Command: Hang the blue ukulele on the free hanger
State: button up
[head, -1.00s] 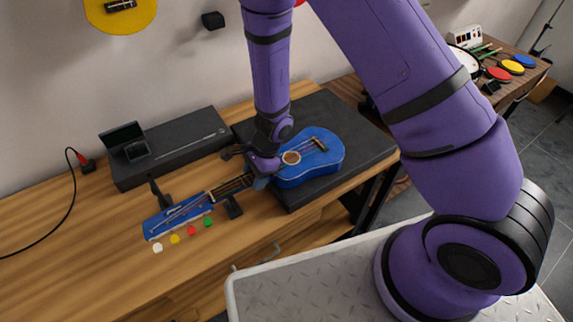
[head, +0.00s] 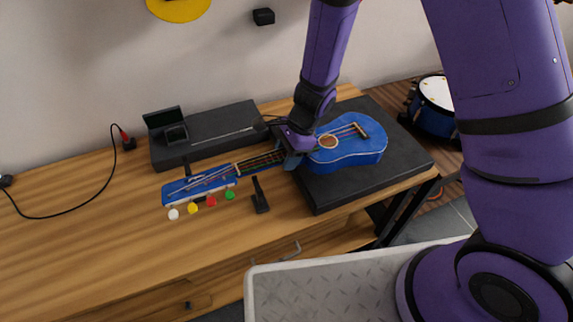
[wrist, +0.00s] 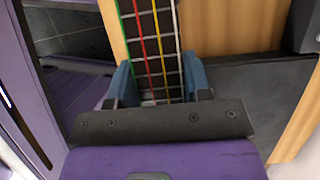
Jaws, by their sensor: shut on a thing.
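The blue ukulele (head: 352,147) lies level, its body over the black slab at the bench's right end and its headstock pointing left. My gripper (head: 292,160) is shut on its neck near the body. In the wrist view, the blue fingers (wrist: 158,85) stand on both sides of the fretted neck (wrist: 150,45) with its coloured strings. The ukulele looks slightly raised; a gap beneath the body is hard to judge. A small black wall hanger (head: 263,17) has nothing on it. Left of it, a yellow instrument (head: 180,8) shows only its lower edge.
A black neck rest (head: 260,196) stands on the wooden bench (head: 100,235) below the neck. A long black case (head: 220,130) with an open small box (head: 168,125) lies behind. A cable (head: 75,200) is at left. A drum (head: 436,95) stands beyond the right end.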

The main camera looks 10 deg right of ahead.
aim_at(286, 153)
notch_tip(286, 153, up, 12)
dwell(0.9)
